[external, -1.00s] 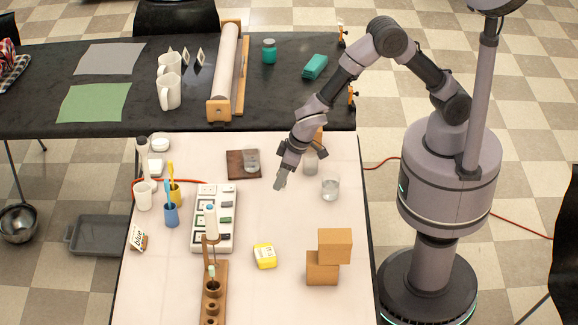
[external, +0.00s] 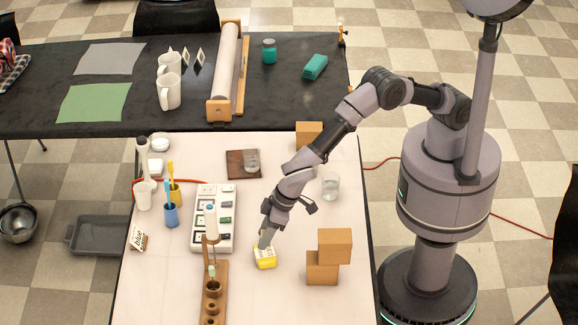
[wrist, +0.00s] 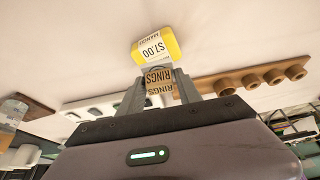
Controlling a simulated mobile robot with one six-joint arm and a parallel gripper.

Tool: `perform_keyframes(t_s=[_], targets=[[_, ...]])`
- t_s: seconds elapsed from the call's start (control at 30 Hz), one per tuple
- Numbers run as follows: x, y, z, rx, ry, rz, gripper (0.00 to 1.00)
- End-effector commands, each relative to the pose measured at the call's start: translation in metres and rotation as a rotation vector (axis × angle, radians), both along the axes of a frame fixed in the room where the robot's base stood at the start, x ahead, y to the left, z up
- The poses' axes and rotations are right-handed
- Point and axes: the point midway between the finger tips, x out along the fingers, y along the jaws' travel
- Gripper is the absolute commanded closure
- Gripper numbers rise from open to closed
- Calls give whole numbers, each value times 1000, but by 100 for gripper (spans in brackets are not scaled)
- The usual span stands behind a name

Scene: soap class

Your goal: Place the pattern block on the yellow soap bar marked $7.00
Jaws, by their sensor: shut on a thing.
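The yellow soap bar (external: 265,262) lies on the pale table. In the wrist view the bar (wrist: 172,44) shows a white label reading $7.00 and MANGO. My gripper (external: 264,243) is low over the bar in the external view. In the wrist view my gripper (wrist: 159,92) is shut on a small brown pattern block (wrist: 158,75) marked RINGS, held between the two fingers. The block's far edge appears right at the soap bar's near edge. I cannot tell whether they touch. In the external view the block is mostly hidden by the fingers.
A wooden rack with a standing tube (external: 211,275) and a white tray (external: 228,215) are to the left. Stacked wooden blocks (external: 335,246) stand to the right. A glass (external: 330,187) and a dark square board (external: 236,163) are behind. Table front between is clear.

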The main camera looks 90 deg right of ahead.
Motion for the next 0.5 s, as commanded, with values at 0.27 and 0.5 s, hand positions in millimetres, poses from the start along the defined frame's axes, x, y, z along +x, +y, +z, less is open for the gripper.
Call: perform_keyframes(t_s=[0.27,0.5], targets=[[2,1,-37,0,0,-1,98],[2,1,-37,1,0,-1,98]])
